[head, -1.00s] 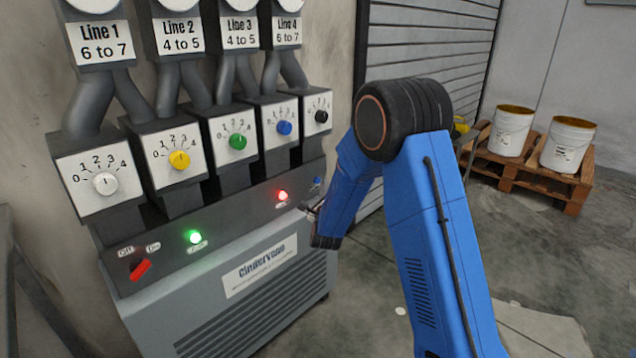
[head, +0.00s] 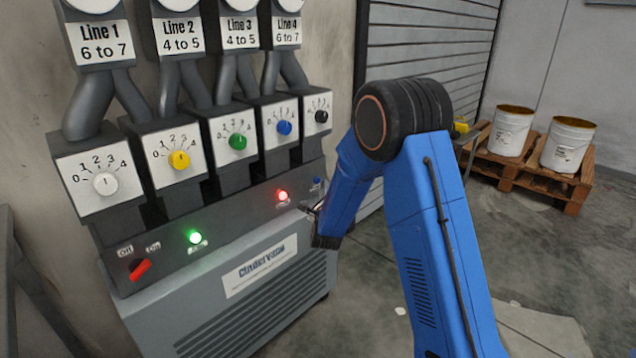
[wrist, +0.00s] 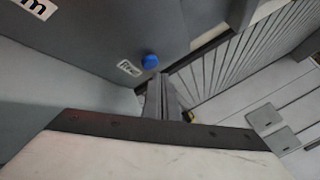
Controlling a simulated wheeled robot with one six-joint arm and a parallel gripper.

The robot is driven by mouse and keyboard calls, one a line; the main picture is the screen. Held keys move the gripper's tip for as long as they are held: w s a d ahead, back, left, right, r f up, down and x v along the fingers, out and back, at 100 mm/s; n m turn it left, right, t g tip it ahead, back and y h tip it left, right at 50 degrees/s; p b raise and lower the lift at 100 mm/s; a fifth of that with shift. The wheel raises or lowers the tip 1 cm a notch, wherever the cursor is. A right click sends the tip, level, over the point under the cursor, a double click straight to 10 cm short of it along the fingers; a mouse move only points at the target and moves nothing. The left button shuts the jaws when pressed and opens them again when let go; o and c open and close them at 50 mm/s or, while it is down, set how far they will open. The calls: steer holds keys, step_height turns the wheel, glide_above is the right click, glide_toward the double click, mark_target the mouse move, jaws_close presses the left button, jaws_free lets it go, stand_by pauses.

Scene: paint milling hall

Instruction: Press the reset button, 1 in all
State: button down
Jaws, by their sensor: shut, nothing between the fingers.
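The reset button is most likely the small blue button (head: 317,182) at the right end of the grey control panel; its label is too small to read in the head view. In the wrist view the blue button (wrist: 150,61) stands out from the panel beside a small white label. My gripper (wrist: 163,80) is shut and empty, its fingertips just below and right of the button, with a small gap showing in the picture. In the head view my gripper (head: 311,209) is at the panel's right end, partly hidden by my blue arm.
The panel also has a glowing red lamp (head: 282,195), a glowing green lamp (head: 195,237) and a red Off/On switch (head: 139,268). Several dial boxes sit above it. A slatted shutter (head: 425,60) is behind. White buckets (head: 511,131) stand on a pallet (head: 520,172) at right.

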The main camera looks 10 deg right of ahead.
steer(key=shift+w+a, duration=0.1)
steer(key=shift+w, duration=0.05)
stand_by(0.5)
steer(key=shift+w+a, duration=0.15)
steer(key=shift+w, duration=0.05)
steer(key=shift+w+a, duration=0.2)
steer(key=shift+w, duration=0.1)
stand_by(0.9)
steer(key=shift+s, duration=0.1)
steer(key=shift+s+d, duration=0.45)
steer(key=shift+s, duration=0.1)
stand_by(0.4)
steer(key=shift+s+d, duration=0.75)
steer(key=shift+s, duration=0.3)
steer(key=shift+s+d, duration=0.75)
steer(key=shift+s, duration=0.25)
steer(key=shift+r, duration=0.1)
